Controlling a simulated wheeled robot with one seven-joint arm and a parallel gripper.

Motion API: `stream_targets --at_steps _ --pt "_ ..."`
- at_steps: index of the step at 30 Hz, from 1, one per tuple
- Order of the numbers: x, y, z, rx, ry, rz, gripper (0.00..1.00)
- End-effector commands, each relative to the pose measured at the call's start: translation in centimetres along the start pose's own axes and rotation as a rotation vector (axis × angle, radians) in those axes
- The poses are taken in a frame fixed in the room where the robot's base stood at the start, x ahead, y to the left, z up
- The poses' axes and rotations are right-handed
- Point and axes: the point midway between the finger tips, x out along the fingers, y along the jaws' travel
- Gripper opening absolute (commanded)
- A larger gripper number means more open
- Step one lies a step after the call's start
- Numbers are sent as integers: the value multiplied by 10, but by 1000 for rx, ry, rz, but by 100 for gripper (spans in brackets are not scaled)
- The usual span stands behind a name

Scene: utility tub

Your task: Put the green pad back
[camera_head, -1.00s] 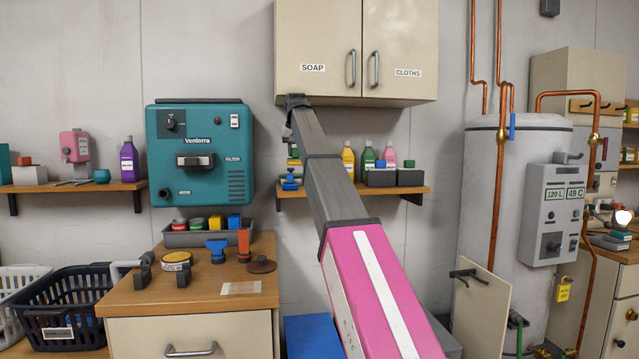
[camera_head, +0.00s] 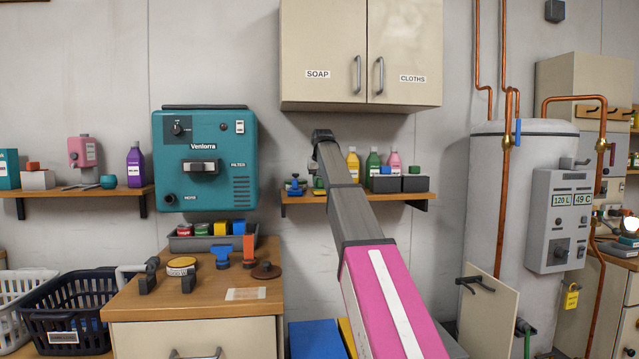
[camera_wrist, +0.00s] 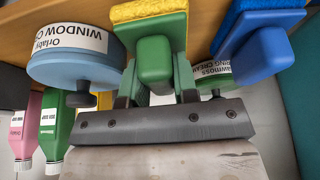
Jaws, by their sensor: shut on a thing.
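The green pad (camera_wrist: 150,48), a green block with a yellow face and a stubby green handle, is at the top middle of the wrist view. My gripper (camera_wrist: 157,88) is shut on it, one dark finger on each side. The wrist view appears upside down, with the pad's yellow face toward the wooden shelf (camera_wrist: 205,12); I cannot tell whether they touch. In the head view the pad (camera_head: 318,183) is small and partly hidden by my arm at the wall shelf (camera_head: 412,196). A similar blue pad (camera_wrist: 262,50) stands beside it, just to the left in the head view (camera_head: 295,187).
A blue-grey round tin (camera_wrist: 75,65) is close beside the green pad. Another labelled tin (camera_wrist: 214,72) is behind my gripper. Bottles (camera_head: 373,163) and dark boxes (camera_head: 384,183) fill the shelf's right part. The cabinet (camera_head: 335,95) hangs above.

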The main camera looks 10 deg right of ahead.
Motion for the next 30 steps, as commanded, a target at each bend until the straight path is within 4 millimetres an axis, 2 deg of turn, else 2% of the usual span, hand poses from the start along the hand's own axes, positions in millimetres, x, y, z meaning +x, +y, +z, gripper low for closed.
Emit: stream_targets --at_steps 11,12,14,15,25,30 --pt "5 0 2 0 0 0 5" --pt "5 0 2 0 0 0 31" --pt "5 0 2 0 0 0 50" --pt "5 0 2 0 0 0 53" --pt "2 0 0 0 1 0 53" --pt "-19 0 1 0 1 0 53"
